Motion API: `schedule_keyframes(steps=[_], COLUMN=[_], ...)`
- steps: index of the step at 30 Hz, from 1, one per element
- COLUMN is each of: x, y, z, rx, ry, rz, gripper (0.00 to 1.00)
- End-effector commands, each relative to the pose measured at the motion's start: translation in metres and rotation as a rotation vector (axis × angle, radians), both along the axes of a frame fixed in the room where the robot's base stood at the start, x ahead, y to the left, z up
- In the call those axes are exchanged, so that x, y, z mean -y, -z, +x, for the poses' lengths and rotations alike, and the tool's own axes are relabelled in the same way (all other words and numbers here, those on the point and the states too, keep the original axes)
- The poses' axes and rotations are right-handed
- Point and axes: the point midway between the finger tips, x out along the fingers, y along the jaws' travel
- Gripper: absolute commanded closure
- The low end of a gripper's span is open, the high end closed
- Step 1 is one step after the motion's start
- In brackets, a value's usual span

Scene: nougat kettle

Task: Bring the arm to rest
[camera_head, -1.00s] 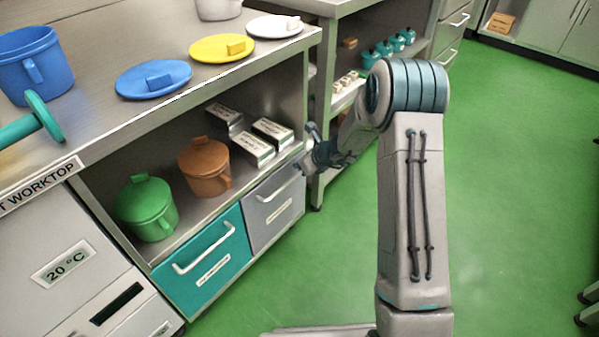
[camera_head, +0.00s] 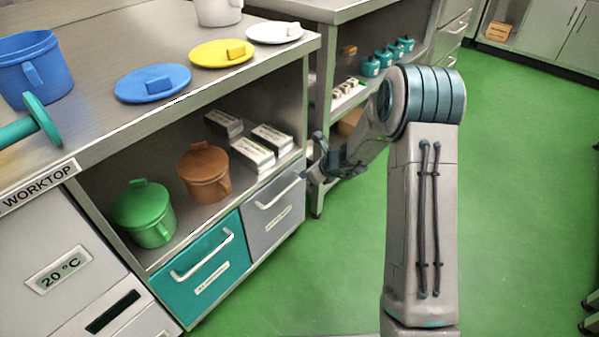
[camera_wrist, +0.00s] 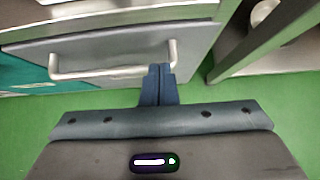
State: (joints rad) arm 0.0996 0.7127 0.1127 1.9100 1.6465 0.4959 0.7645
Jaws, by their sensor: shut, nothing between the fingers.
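My gripper (camera_head: 312,172) is in the head view, in front of the right end of the worktop unit, at the height of its lower drawers. It points left toward the grey drawer (camera_head: 272,212). In the wrist view the two fingers (camera_wrist: 158,84) are together with nothing between them. They show just below the handle (camera_wrist: 112,62) of the grey drawer. I cannot tell whether they touch it. My arm is bent at the elbow, with the forearm reaching left and down.
A teal drawer (camera_head: 203,278) is left of the grey one. A green pot (camera_head: 147,215), a brown pot (camera_head: 205,175) and several boxes (camera_head: 252,154) stand on the shelf above. A second shelf unit (camera_head: 318,120) stands close behind my gripper.

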Motion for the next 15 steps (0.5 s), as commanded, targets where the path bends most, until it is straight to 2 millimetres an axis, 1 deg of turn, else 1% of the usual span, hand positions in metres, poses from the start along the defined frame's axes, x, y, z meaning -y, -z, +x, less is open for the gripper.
schedule_keyframes(steps=[1,6,9,12,15], x=[0.009,0.033,0.044,0.051,0.055], y=[-0.015,-0.043,-0.056,-0.064,-0.069], z=[-0.005,-0.025,-0.034,-0.040,-0.045], rx=[0.003,0.001,0.000,-0.001,-0.001], ry=[0.005,0.008,0.011,0.011,0.008], rz=[-0.002,-0.003,-0.003,-0.004,-0.003], gripper=[1.00,1.00,1.00,1.00,1.00])
